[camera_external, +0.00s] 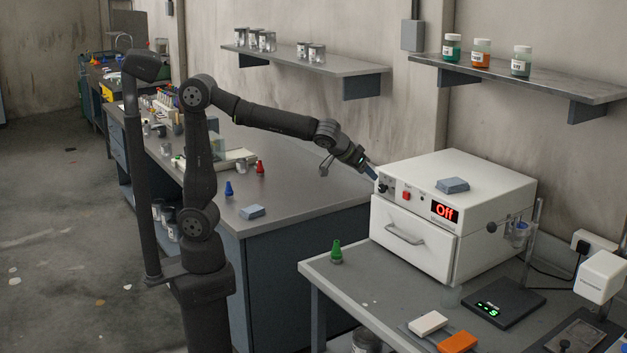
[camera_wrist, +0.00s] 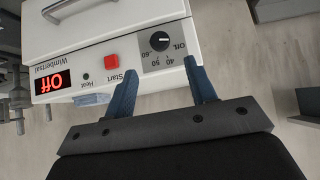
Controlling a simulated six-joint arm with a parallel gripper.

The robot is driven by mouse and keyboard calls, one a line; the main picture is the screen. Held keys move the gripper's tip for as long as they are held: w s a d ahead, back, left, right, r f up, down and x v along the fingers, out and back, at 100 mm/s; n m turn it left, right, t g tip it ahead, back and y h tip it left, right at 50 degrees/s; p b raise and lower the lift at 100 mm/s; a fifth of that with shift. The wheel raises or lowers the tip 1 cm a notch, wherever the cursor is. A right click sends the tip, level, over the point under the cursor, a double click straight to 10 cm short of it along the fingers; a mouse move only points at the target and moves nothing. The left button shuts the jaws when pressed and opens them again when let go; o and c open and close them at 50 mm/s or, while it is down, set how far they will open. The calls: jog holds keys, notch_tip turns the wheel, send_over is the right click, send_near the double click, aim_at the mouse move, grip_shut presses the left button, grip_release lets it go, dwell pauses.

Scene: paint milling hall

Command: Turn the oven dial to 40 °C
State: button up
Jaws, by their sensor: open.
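The oven (camera_external: 440,215) is a white box on the grey bench, and its red display (camera_external: 445,213) reads "Off". Its dial (camera_wrist: 159,41) is a small black knob on a grey scale panel with marks Off, 40, 50 and 60, shown upside down in the wrist view. The dial's white pointer appears to face the Off side. My gripper (camera_wrist: 162,68) is open and empty, its blue fingers spread to either side of the dial's line, with a gap before the knob. In the external view my gripper (camera_external: 370,172) is at the oven's upper left front corner and partly covers the dial area.
The red Start button (camera_wrist: 112,61) sits beside the scale panel. The oven's door handle (camera_external: 404,234) sticks out below the controls. A grey-blue block (camera_external: 453,185) lies on the oven. A green cone-shaped piece (camera_external: 336,252) stands on the bench at left. A shelf (camera_external: 520,80) hangs above.

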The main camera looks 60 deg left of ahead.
aim_at(382, 188)
jog(key=x, duration=0.9)
jog(key=shift+f, duration=0.1)
jog(key=shift+c, duration=0.4)
jog(key=c, duration=0.9)
jog(key=shift+o, duration=0.2)
jog(key=m+y, duration=0.1)
jog(key=y, duration=0.1)
jog(key=m+y, duration=0.1)
jog(key=y, duration=0.1)
jog(key=shift+d+f, duration=0.1)
jog(key=shift+d, duration=0.3)
jog(key=m+y, duration=0.1)
jog(key=m+t+y, duration=0.1)
jog(key=y, duration=0.1)
jog(key=m+y, duration=0.1)
jog(key=shift+d+f+y, duration=0.25)
jog(key=shift+y, duration=0.15)
